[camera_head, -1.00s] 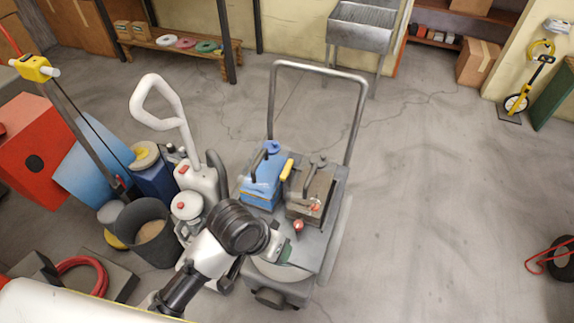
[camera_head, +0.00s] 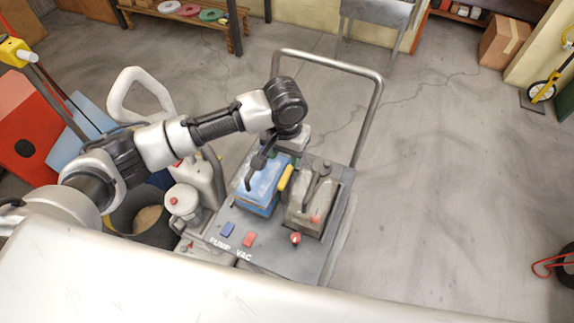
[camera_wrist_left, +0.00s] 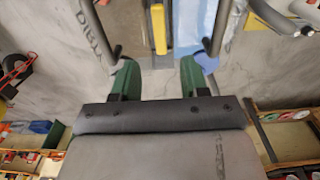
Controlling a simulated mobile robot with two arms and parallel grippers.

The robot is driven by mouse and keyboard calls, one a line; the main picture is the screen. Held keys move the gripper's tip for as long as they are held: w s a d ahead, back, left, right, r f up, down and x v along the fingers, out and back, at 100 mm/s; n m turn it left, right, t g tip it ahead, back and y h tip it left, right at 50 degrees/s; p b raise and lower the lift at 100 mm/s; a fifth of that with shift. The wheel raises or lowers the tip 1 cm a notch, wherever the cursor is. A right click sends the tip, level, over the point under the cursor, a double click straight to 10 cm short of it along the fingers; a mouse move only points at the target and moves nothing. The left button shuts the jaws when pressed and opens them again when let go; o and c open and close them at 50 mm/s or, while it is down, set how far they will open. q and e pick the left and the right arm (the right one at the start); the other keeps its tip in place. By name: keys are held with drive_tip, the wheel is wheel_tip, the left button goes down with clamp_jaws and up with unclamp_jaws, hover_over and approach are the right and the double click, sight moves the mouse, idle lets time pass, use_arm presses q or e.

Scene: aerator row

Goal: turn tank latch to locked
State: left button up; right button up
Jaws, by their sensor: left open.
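The tank latch is a yellow bar (camera_head: 285,177) between the blue tank (camera_head: 256,203) and the grey-brown tank (camera_head: 310,215) on the cart (camera_head: 281,263). In the left wrist view, the yellow latch (camera_wrist_left: 158,28) lies beyond the gap between my fingers, nearly centred. The blue tank (camera_wrist_left: 188,20) is right of it and the tank lettered DIRTY (camera_wrist_left: 88,35) is left. My left gripper (camera_wrist_left: 160,74) is open and empty, with green fingers, apart from the latch. In the head view, my left gripper (camera_head: 274,151) is over the tanks' far side, its fingertips unclear. My right gripper is not in view.
Dark handles rise from both tanks on either side of the latch. Blue and red switches, marked PUMP and VAC, and a red knob (camera_head: 295,238) are on the cart's near deck. The push bar (camera_head: 330,61) stands behind.

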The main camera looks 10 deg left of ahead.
sight(286, 176)
use_arm(q)
drive_tip(key=f, duration=0.3)
drive_tip(key=shift+s+f, duration=0.2)
drive_tip(key=shift+s, duration=0.1)
drive_tip(key=shift+w+f, duration=0.2)
drive_tip(key=shift+f, duration=0.7)
wheel_tip(286, 176, down, 4)
drive_tip(key=shift+w+r+p, duration=0.1)
drive_tip(key=shift+r+p, duration=0.15)
drive_tip(key=shift+p, duration=0.05)
drive_tip(key=shift+f, duration=0.15)
drive_tip(key=shift+c, duration=0.5)
drive_tip(key=c, duration=0.5)
clamp_jaws()
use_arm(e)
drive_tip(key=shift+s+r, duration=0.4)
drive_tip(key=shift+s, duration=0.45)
